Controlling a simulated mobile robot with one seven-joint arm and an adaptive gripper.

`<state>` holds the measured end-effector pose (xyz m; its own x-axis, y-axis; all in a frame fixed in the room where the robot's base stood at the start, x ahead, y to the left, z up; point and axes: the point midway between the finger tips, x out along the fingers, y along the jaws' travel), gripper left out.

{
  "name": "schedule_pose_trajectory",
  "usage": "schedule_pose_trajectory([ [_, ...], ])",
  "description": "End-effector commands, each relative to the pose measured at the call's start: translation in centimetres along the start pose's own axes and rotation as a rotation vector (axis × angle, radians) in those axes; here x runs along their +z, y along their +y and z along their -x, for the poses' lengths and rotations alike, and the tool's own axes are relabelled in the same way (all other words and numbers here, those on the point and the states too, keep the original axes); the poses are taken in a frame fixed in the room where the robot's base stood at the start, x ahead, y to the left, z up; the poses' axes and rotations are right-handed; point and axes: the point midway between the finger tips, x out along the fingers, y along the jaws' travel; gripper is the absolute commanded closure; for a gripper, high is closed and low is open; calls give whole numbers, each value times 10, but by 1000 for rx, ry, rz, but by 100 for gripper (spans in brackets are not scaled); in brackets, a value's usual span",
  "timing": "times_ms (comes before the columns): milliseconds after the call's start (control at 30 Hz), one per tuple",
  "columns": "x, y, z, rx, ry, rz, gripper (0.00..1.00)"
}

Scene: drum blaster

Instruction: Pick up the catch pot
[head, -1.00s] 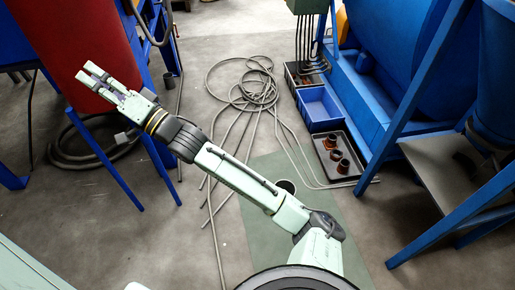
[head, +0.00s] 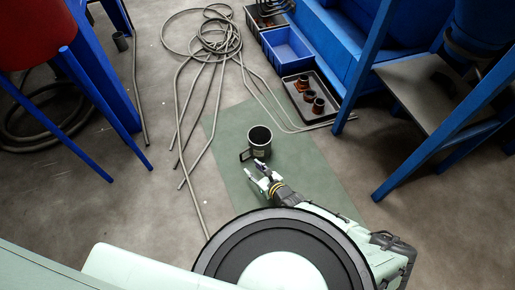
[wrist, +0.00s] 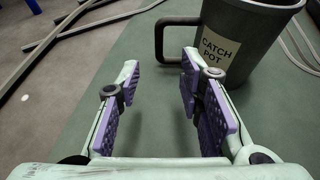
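The catch pot (head: 260,136) is a dark grey mug-like pot with a side handle and a pale label reading "CATCH POT". It stands upright on the green floor mat (head: 232,118). In the wrist view the pot (wrist: 250,45) is at the upper right, its rim cut off by the frame edge. Its handle (wrist: 160,38) points left and lies ahead of the gap between my fingertips. My gripper (head: 259,174) is low beside the near side of the pot. The wrist view shows my gripper (wrist: 160,75) open, with purple pads apart and nothing between them.
Long grey hoses or rods (head: 190,110) lie on the floor to the left. A black tray (head: 312,98) with several small orange-brown parts and an empty blue bin (head: 287,45) stand beyond the pot. A blue frame leg (head: 362,68) rises at the right.

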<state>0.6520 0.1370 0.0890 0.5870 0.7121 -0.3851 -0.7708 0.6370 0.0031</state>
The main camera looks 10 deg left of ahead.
Motion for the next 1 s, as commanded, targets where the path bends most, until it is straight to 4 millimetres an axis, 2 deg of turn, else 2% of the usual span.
schedule_pose_trajectory([
  [33,0,2,-11,3,-3,-1,66],
  [200,0,2,-37,3,-3,3,66],
  [433,2,2,-55,4,-3,3,66],
  [700,4,1,-94,4,-2,6,66],
  [1000,6,1,-99,2,-3,5,66],
])
